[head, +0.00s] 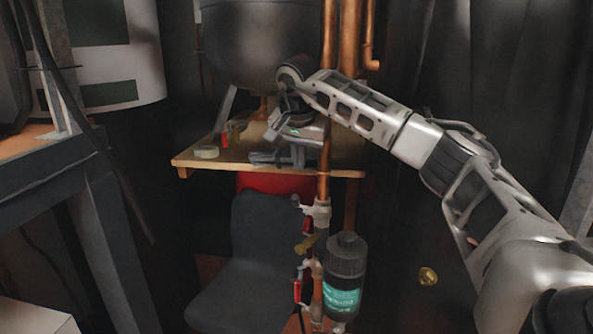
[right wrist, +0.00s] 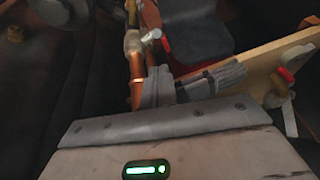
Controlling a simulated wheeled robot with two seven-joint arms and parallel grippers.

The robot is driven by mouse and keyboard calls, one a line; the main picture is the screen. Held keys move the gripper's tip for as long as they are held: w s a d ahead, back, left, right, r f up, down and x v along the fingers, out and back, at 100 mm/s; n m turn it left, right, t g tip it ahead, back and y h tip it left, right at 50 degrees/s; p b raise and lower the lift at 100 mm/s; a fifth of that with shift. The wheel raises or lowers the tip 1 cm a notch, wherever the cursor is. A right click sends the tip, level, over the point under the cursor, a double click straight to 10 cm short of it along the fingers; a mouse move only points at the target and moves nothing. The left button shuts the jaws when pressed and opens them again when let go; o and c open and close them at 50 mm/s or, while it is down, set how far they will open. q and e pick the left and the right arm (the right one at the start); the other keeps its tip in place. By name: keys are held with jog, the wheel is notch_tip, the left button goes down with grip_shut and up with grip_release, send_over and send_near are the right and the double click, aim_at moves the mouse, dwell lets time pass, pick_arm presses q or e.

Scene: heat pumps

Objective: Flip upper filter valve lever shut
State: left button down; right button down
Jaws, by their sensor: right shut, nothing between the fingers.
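The upper filter valve (head: 320,210) sits on the vertical copper pipe above the black filter canister (head: 345,262). Its red lever (head: 306,222) hangs down beside the pipe, roughly along it. In the right wrist view the valve (right wrist: 133,42) and a red lever (right wrist: 166,43) show beyond the fingers. A second red lever (head: 297,290) is at the lower valve. My right gripper (head: 278,158) is shut and empty, above the upper valve and apart from its lever, over the wooden shelf's front part. It also shows in the right wrist view (right wrist: 190,88). My left gripper is not in view.
The wooden shelf (head: 195,165) holds a tape roll (head: 207,152) and a small red item. A dark vessel (head: 262,45) hangs above it. A dark chair (head: 250,250) stands left of the pipe. A brass fitting (head: 306,244) sticks out between the valves.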

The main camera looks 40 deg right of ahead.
jog(key=x, duration=0.7)
jog(key=shift+a+f, duration=0.1)
jog(key=shift+f, duration=0.1)
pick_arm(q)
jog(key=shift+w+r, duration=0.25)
pick_arm(e)
jog(key=shift+w+f, duration=0.25)
jog(key=shift+f, duration=0.3)
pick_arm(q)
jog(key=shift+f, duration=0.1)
